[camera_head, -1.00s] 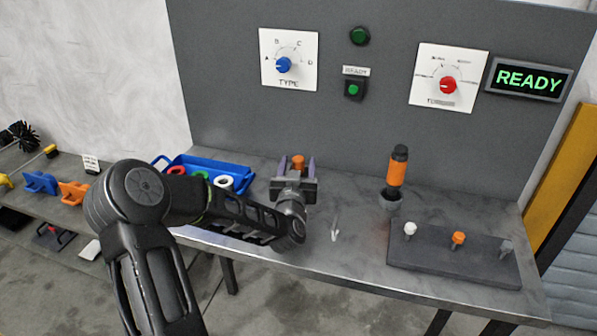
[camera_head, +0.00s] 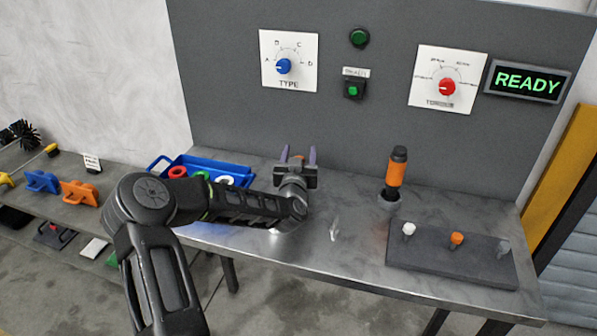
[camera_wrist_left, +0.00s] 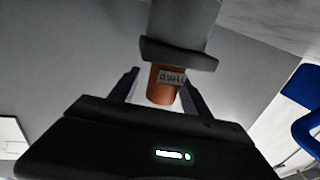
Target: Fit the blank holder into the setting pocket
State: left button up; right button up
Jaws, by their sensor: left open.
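My left gripper (camera_head: 298,160) is over the back middle of the bench, its two fingers pointing toward the grey panel. An orange cylinder stands between the fingers; only a small part of it shows in the head view. In the left wrist view the orange cylinder (camera_wrist_left: 161,88) carries a small printed label and meets a dark collar (camera_wrist_left: 178,54) with a grey body beyond. The fingers (camera_wrist_left: 160,92) are on either side of it, spread apart. I cannot tell which thing is the blank holder, and no setting pocket can be made out. My right gripper is out of view.
A blue tray (camera_head: 243,171) with coloured rings is left of the gripper. An orange-handled tool (camera_head: 396,170) stands in a grey cup (camera_head: 389,203) to the right. A dark block (camera_head: 440,262) with several pegs lies front right. The panel (camera_head: 225,60) closes the back.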

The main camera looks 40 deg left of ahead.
pick_arm(q)
jog(key=shift+c, duration=0.5)
grip_shut()
dwell(0.3)
jog(key=shift+r, duration=0.1)
